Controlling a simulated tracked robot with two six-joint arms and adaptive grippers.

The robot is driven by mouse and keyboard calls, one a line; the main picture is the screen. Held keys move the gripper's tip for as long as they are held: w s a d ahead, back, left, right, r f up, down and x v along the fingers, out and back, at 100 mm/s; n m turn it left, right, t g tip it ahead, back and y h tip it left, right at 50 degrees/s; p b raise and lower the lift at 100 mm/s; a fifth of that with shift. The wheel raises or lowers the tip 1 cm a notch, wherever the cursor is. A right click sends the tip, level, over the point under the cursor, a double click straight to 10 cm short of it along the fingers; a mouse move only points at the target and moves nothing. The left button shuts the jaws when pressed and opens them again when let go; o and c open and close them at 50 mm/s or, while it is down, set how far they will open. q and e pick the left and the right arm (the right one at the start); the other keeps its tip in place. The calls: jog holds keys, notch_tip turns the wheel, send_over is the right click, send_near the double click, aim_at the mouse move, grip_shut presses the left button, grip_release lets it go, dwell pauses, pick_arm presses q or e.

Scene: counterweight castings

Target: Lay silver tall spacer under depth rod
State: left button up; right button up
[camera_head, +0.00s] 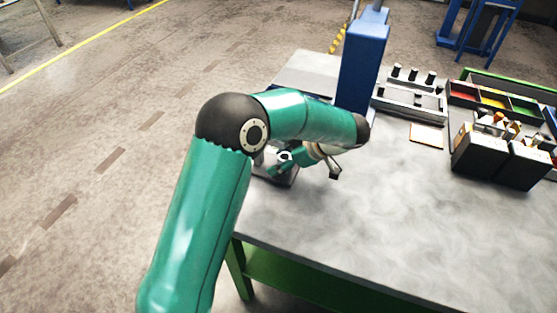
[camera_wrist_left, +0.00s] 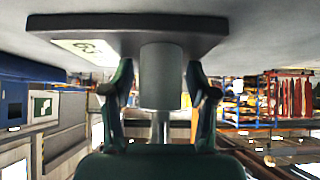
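A silver cylinder, apparently the tall spacer (camera_wrist_left: 160,75), stands on a dark plate (camera_wrist_left: 205,30) with a numbered label in the left wrist view, which is upside down. My left gripper (camera_wrist_left: 160,68) has a finger on each side of it, with a narrow gap on both sides. A thinner rod (camera_wrist_left: 162,126) lines up with the cylinder's upper end; I cannot tell if they touch. In the head view my left gripper (camera_head: 284,163) is low over the table's left edge, beside the dark plate (camera_head: 289,181), and my arm hides much of this spot. My right gripper is out of view.
A blue column (camera_head: 362,65) rises behind my left wrist. A grey rack with dark-topped pegs (camera_head: 412,98), coloured bins (camera_head: 493,99) and black boxes (camera_head: 480,152) stand at the right. The table's front middle (camera_head: 390,215) is clear.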

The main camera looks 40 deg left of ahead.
pick_arm(q)
jog(key=shift+d+r, duration=0.1)
jog(key=shift+r, duration=0.1)
jog(key=b+v, duration=0.1)
jog(key=v, duration=1)
jog(key=shift+d+r+b, duration=0.25)
jog(key=shift+b, duration=0.05)
jog(key=shift+w, duration=0.1)
